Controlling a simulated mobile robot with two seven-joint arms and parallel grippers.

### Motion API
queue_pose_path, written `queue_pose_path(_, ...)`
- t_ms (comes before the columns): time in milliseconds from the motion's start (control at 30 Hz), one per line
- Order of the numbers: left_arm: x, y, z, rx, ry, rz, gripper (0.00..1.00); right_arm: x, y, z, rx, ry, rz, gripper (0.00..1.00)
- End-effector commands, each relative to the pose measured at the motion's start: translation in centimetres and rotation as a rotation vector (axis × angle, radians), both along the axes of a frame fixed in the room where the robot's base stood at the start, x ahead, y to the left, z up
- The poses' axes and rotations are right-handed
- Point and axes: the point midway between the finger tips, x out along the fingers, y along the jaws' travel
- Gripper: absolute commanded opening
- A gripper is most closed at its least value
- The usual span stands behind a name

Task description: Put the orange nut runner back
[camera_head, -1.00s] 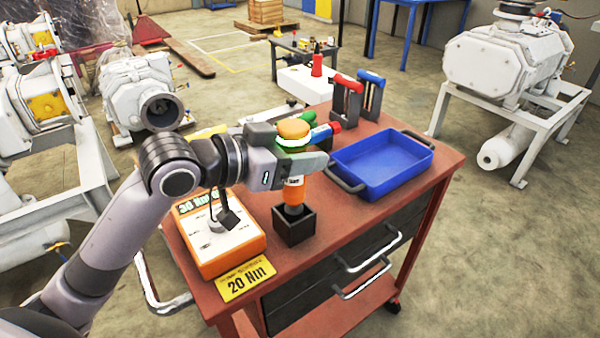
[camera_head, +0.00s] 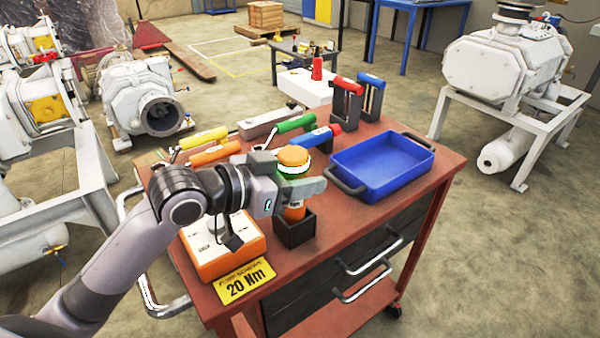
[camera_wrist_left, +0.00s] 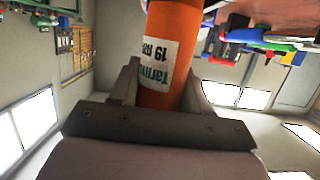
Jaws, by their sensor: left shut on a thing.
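The orange nut runner (camera_head: 295,212) stands upright, with an orange cap and a green-lit ring at its top. My left gripper (camera_head: 300,188) is shut around its body, and its fingers hide the middle part. The lower end of the nut runner is inside the black square holder (camera_head: 295,236) on the red cart; how deep it sits is hidden. In the left wrist view the orange body with a white label (camera_wrist_left: 165,55) is between the two fingers (camera_wrist_left: 160,90). My right gripper is not in view.
The orange-and-white torque box (camera_head: 218,250) and yellow "20 Nm" sign (camera_head: 245,281) are left of the holder. A blue tray (camera_head: 385,165) is to the right. Yellow, orange, green and blue-handled tools (camera_head: 298,123) lie behind the gripper. The cart top (camera_head: 345,225) right of the holder is clear.

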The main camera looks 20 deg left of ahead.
Motion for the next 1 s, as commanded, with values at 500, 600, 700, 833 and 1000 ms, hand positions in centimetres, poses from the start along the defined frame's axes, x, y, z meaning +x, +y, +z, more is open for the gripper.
queue_pose_path(500,0.0,0.0,-0.1,0.003,0.007,0.001,0.72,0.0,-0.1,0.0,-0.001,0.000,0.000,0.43)
queue_pose_path(600,0.0,0.0,1.0,0.002,0.004,0.000,0.72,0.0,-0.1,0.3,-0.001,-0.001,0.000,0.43)
queue_pose_path(700,-1.0,0.9,1.2,0.006,0.007,0.003,0.72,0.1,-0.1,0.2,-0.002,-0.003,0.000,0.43)
queue_pose_path(833,-3.0,2.4,2.0,0.008,0.005,0.002,0.72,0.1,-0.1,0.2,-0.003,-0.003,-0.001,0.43)
queue_pose_path(1000,-5.5,4.5,3.0,0.008,0.007,0.004,0.72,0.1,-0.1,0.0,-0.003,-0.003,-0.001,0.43)
